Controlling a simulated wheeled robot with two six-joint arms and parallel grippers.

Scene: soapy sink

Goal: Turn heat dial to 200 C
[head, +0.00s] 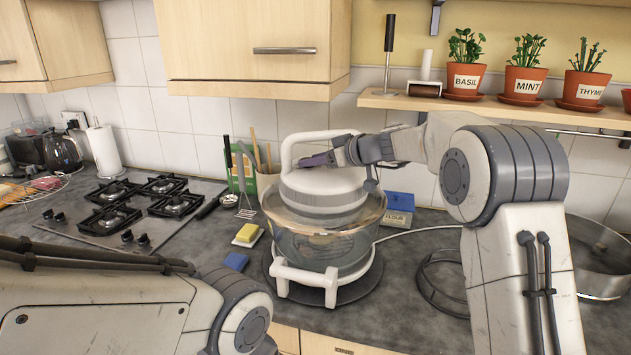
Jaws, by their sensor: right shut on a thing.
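A countertop oven (318,250) with a clear glass bowl stands on a white base with feet. Its white domed lid (325,195) is on the bowl, and an arched white handle (287,155) rises from the lid. My right gripper (304,161) reaches in from the right, low over the lid top inside the handle's arch. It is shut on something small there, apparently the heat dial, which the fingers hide. The dial's markings and setting cannot be read. My left gripper is out of view; only my left arm shows at the lower left.
A gas hob (137,205) lies at the left.

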